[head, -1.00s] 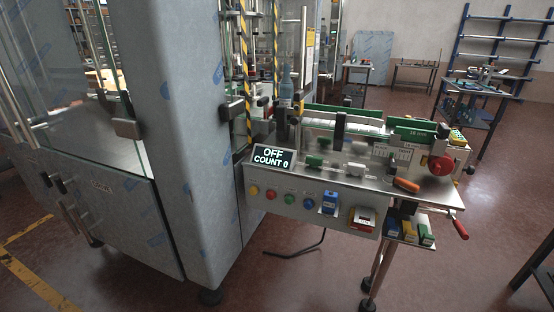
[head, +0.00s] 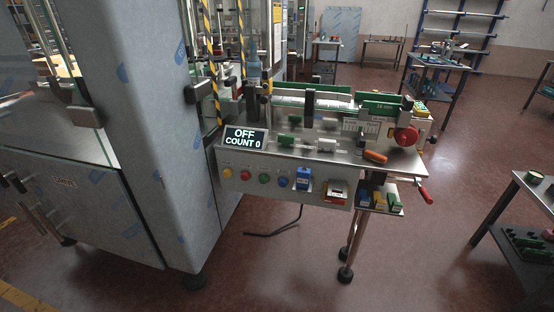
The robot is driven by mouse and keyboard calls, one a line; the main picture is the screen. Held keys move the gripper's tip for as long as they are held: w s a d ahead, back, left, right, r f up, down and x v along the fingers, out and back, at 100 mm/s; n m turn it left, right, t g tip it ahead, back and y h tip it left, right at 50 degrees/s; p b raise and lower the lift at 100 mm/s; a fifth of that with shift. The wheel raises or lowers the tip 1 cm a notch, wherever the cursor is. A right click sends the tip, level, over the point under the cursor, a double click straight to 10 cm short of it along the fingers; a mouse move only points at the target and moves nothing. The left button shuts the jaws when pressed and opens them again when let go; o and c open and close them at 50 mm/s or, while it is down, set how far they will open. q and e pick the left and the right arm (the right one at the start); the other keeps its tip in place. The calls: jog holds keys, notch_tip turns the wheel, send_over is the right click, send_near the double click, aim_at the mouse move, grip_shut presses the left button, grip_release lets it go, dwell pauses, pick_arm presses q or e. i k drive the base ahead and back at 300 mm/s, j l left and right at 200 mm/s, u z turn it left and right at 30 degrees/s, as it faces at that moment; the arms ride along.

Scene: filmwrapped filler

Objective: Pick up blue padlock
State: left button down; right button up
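A blue padlock-like block (head: 304,179) with a pale label sits on the front panel of the steel machine (head: 330,158), just right of a row of round buttons. It is too small to make out a shackle. A second small blue item (head: 366,198) lies on a little shelf at the machine's right end, beside yellow and green ones. Neither of my grippers shows in the head view.
A display (head: 244,137) reads OFF, COUNT 0. A red-and-white switch box (head: 335,192) is right of the blue block. A tall steel cabinet (head: 125,130) stands left. A table (head: 530,215) stands at the right edge. The floor in front is open.

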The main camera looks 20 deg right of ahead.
aim_at(303, 174)
jog(key=l+z, duration=0.2)
jog(key=l, duration=0.55)
jog(key=l+z, duration=0.25)
jog(key=l, duration=0.45)
jog(key=i, duration=0.05)
